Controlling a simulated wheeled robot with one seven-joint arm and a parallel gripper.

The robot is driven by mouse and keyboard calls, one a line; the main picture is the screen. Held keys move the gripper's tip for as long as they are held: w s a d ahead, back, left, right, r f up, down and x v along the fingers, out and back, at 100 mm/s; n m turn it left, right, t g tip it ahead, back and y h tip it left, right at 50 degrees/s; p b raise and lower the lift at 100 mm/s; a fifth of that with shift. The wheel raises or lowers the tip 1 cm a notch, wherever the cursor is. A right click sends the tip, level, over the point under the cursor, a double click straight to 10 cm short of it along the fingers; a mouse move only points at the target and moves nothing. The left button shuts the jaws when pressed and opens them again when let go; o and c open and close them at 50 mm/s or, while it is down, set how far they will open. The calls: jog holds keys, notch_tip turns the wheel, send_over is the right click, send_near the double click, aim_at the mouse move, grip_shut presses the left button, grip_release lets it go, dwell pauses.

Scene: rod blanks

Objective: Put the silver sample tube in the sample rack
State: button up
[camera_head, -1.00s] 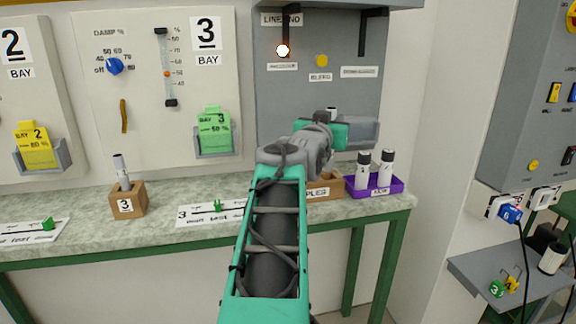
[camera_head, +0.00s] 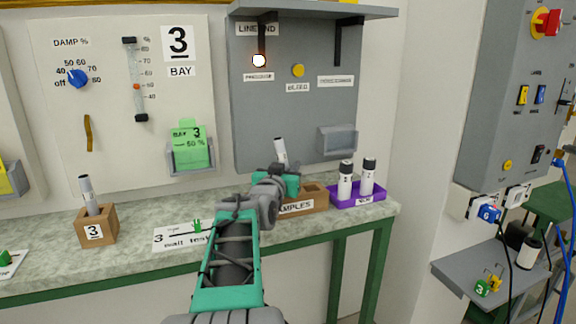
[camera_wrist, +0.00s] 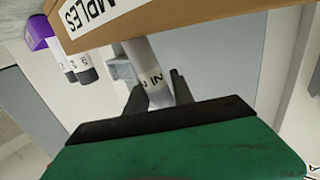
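The silver sample tube (camera_head: 280,150) stands slightly tilted, its upper end showing above my gripper (camera_head: 277,178) in the head view. In the wrist view, which is upside down, the pale tube with a lettered white band (camera_wrist: 150,66) lies between the dark fingertips of my gripper (camera_wrist: 158,92), which look shut on it. The sample rack is a brown box marked SAMPLES (camera_head: 304,207), also filling the top of the wrist view (camera_wrist: 190,18). The tube's lower end is hidden behind the rack's rim, so I cannot tell how deep it reaches.
A purple tray (camera_head: 345,202) with two white, dark-capped tubes (camera_head: 368,176) stands right of the rack. A wooden block marked 3 (camera_head: 97,228) holds another tube (camera_head: 88,193) at the left. A grey panel (camera_head: 300,125) with a small bin (camera_head: 337,139) rises behind.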

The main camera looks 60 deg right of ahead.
jog(key=shift+o, duration=0.8)
jog(key=shift+d+r, duration=0.1)
jog(key=shift+o, duration=0.6)
jog(key=shift+r, duration=0.35)
jog(key=shift+s, duration=0.1)
